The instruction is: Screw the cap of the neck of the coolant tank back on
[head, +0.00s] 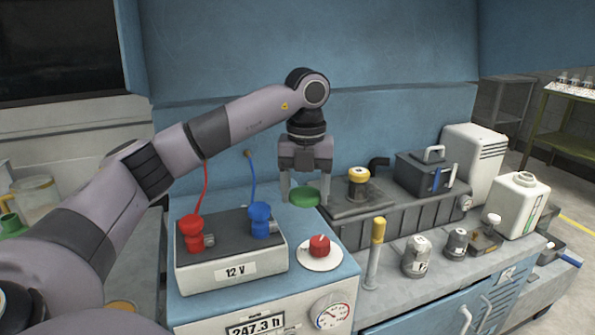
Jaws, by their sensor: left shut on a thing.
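My left gripper (305,190) is shut on a green cap (304,198), a flat round disc held roughly level between the fingertips. It is in the air above the back right of the blue cabinet with the 12 V box. A white tank with a green stripe (513,210) stands at the right end of the bench, well to the right of the gripper. Its short neck on top shows a dark centre. I take it for the coolant tank, but its label is too small to read. My right gripper is not in view.
The 12 V box (228,270) has red and blue connectors on top. A red knob (320,246) is below the cap. A yellow-topped filler (358,184), a black box (425,178) and a white ribbed canister (475,158) stand behind. A yellow-topped post (376,250) and small bottles line the front.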

